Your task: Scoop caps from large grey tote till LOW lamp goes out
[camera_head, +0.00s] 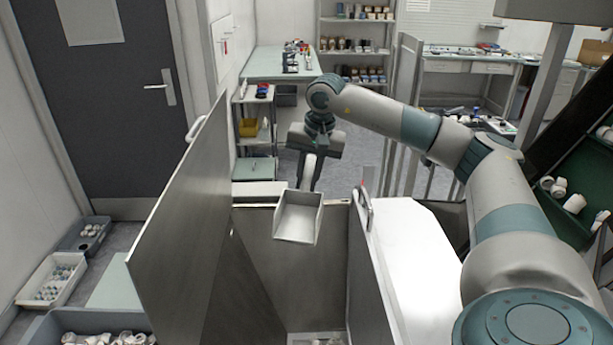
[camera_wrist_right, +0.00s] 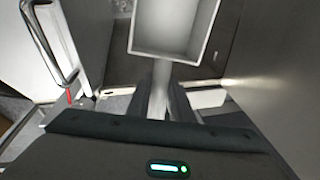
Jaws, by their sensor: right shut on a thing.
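My right gripper (camera_head: 311,168) is shut on the handle of a grey metal scoop (camera_head: 298,216). The scoop hangs over the open top of a tall metal hopper (camera_head: 290,260), and its pan looks empty. In the right wrist view the scoop (camera_wrist_right: 176,28) extends away from the fingers (camera_wrist_right: 164,100). A large grey tote (camera_head: 100,313) with white caps stands at the bottom left, cut off by the frame, well away from the gripper. A few pale pieces show low in the hopper. I cannot make out a labelled LOW lamp. My left gripper is out of view.
A raised metal panel (camera_head: 185,205) stands left of the hopper. A white surface (camera_head: 415,265) lies to its right. Smaller bins (camera_head: 50,282) of parts sit on the floor at the left. A green container (camera_head: 565,222) with white pieces stands at the right.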

